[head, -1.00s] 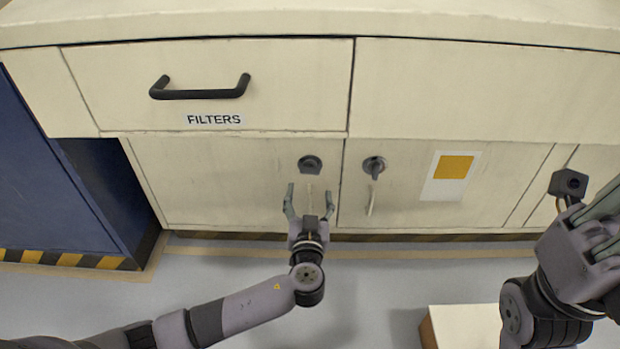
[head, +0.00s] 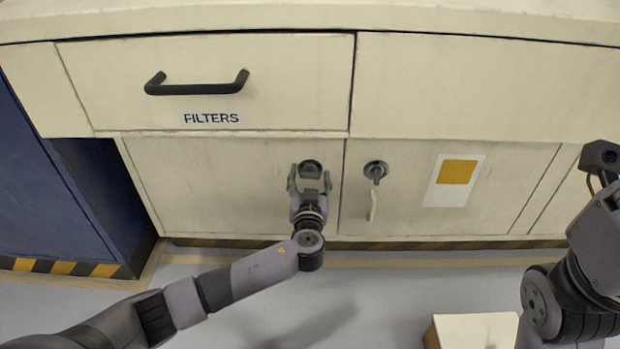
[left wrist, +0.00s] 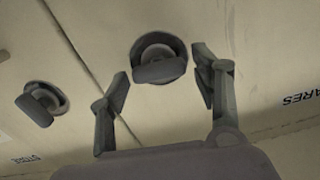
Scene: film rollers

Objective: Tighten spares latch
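The spares latch (head: 311,167) is a dark round knob on the left lower door. In the left wrist view the latch (left wrist: 160,62) shows a crosswise grip bar on a round base, and upside-down letters "ARES" (left wrist: 300,97) are to its right. My left gripper (head: 310,180) is open in front of it. In the left wrist view its fingers (left wrist: 162,75) stand on either side of the latch, with a visible gap to each side. Only my right arm shows at the right edge; its fingers are out of frame.
A second latch (head: 376,171) is on the neighbouring door, near a white and yellow label (head: 455,180). Above is a FILTERS drawer with a black handle (head: 197,84). A blue cabinet (head: 50,190) stands left. A pale box (head: 472,331) is on the floor.

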